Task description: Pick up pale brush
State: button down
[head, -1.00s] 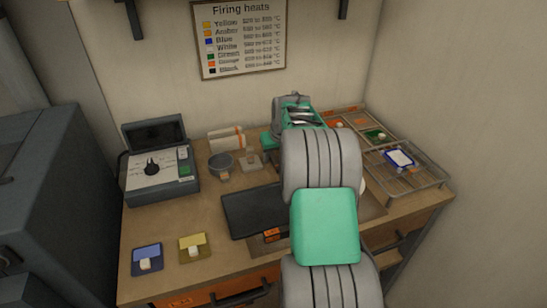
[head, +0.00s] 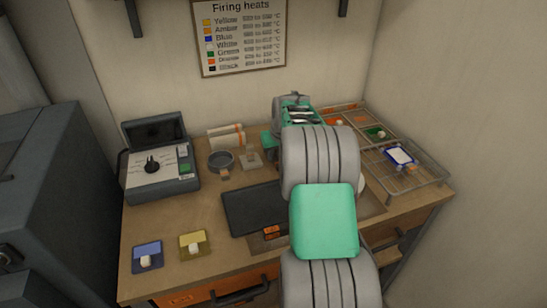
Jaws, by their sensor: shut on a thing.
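My arm rises through the middle of the view and bends down at the back of the bench. The end of my gripper (head: 268,146) shows only as a small green and grey part left of the arm. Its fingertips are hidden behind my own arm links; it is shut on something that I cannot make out. I cannot pick out the pale brush anywhere in the head view.
A wooden bench (head: 150,222) holds a dark controller box (head: 160,172), a round grey dish (head: 221,161), a black tray (head: 253,208), blue (head: 147,255) and yellow (head: 194,245) cards with pale blocks, and a wire rack (head: 425,175). A wall chart (head: 238,38) hangs behind.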

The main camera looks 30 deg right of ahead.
aim_at(275, 156)
jog(key=shift+r, duration=0.1)
dwell(0.3)
jog(key=shift+r, duration=0.25)
notch_tip(275, 156, up, 2)
jog(key=shift+w+r, duration=0.1)
jog(key=shift+r, duration=0.05)
jog(key=s+r, duration=0.1)
jog(key=s+a+r+b, duration=0.1)
jog(key=r, duration=0.1)
jog(key=s+a+r, duration=0.1)
jog(key=r, duration=0.1)
jog(key=shift+s+b, duration=0.35)
jog(key=shift+s, duration=0.05)
jog(key=s+a+r+b, duration=0.2)
jog(key=s+a+r, duration=0.3)
jog(key=s, duration=0.3)
jog(key=shift+s, duration=0.25)
jog(key=c, duration=1.9)
grip_release()
grip_shut()
